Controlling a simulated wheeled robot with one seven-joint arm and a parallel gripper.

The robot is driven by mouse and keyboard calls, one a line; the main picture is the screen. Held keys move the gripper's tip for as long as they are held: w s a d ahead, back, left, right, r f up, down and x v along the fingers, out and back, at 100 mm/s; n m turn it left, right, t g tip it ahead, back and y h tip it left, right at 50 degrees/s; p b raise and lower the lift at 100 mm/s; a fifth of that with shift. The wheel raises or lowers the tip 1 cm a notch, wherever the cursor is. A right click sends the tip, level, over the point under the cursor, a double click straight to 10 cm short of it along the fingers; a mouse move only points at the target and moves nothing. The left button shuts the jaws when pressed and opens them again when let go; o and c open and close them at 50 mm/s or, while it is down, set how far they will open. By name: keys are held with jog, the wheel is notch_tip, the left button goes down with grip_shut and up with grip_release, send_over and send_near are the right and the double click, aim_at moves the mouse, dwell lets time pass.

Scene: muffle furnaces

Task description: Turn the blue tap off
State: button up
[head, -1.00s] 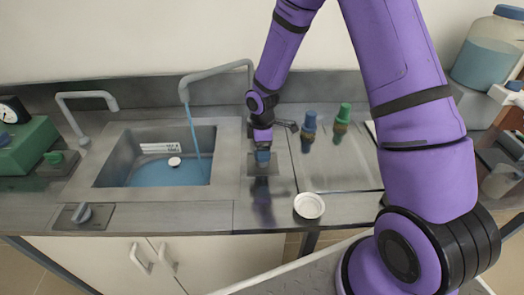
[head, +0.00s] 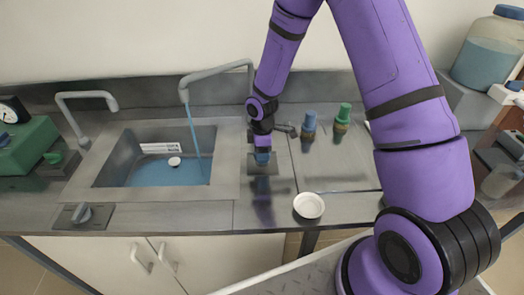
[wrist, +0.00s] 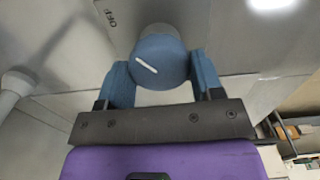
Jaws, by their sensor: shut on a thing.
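The blue tap knob (wrist: 158,62) has a white line on its face and sits on a grey plate by the sink; the head view shows it at my fingertips (head: 262,158). My gripper (wrist: 160,78) has its two blue fingers on either side of the knob, shut on it. The white line slants down to the right in the wrist view. An "OFF" label (wrist: 110,18) is beside the knob. In the head view, a stream of water (head: 194,135) runs from the right spout (head: 184,90) into the sink (head: 110,160).
A grey knob (head: 82,213) is on a plate at the front left. A white dish (head: 308,206) is near the counter's front edge. Blue-capped (head: 309,122) and green-capped (head: 343,115) bottles stand right of my gripper. A left spout (head: 85,98) stands behind the sink.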

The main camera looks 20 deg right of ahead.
jog(key=shift+m, duration=0.3)
jog(key=m, duration=0.3)
jog(key=shift+m, duration=1.5)
jog(key=shift+w+m, duration=0.1)
jog(key=shift+m, duration=0.2)
jog(key=o, duration=0.9)
jog(key=shift+r, duration=0.1)
notch_tip(320, 180, up, 11)
jog(key=shift+f, duration=0.15)
